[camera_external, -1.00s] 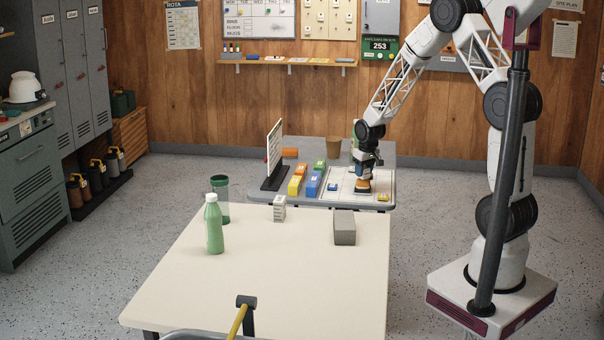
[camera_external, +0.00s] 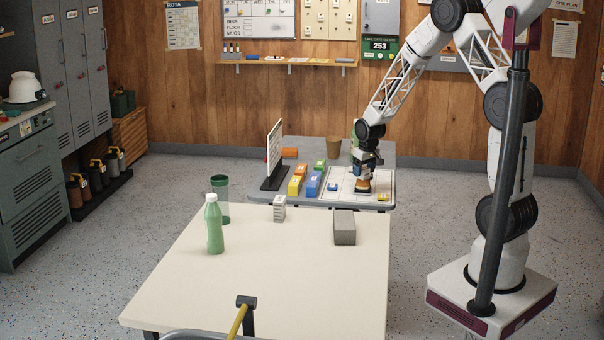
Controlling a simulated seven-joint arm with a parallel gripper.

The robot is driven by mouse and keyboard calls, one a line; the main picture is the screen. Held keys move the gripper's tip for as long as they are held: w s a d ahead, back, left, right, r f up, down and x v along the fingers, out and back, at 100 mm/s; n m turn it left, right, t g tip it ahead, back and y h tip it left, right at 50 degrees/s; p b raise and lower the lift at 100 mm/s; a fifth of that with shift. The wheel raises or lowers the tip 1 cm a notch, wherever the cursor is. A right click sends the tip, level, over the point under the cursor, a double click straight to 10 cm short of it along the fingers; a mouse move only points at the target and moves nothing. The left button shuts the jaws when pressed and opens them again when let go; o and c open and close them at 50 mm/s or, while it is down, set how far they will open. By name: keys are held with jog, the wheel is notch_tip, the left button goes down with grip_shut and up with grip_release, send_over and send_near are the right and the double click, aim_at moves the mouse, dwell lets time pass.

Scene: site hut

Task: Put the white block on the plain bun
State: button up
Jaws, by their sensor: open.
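My gripper (camera_external: 363,186) is low over the white gridded board on the far grey table, pointing down. Its jaws are open. A small orange-brown thing shows right at the fingertips and could be the bun, but it is too small and too covered to be sure. I cannot make out the white block for certain; it may be hidden by my gripper or blend into the white board (camera_external: 346,180).
Left of the board are coloured blocks, including yellow (camera_external: 295,186) and blue (camera_external: 314,184), and an upright panel (camera_external: 274,150).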

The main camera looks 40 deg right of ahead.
aim_at(367, 169)
notch_tip(367, 169, up, 12)
jog(key=s, duration=0.1)
jog(key=shift+s+f, duration=0.2)
jog(key=shift+s, duration=0.2)
dwell(0.6)
jog(key=s+a+r, duration=0.1)
jog(key=s+r, duration=1.3)
jog(key=s, duration=0.3)
jog(key=s+r, duration=0.2)
jog(key=s, duration=0.8)
jog(key=s+a+r, duration=0.1)
jog(key=s+r, duration=0.1)
jog(key=s, duration=0.9)
jog(key=shift+t, duration=0.4)
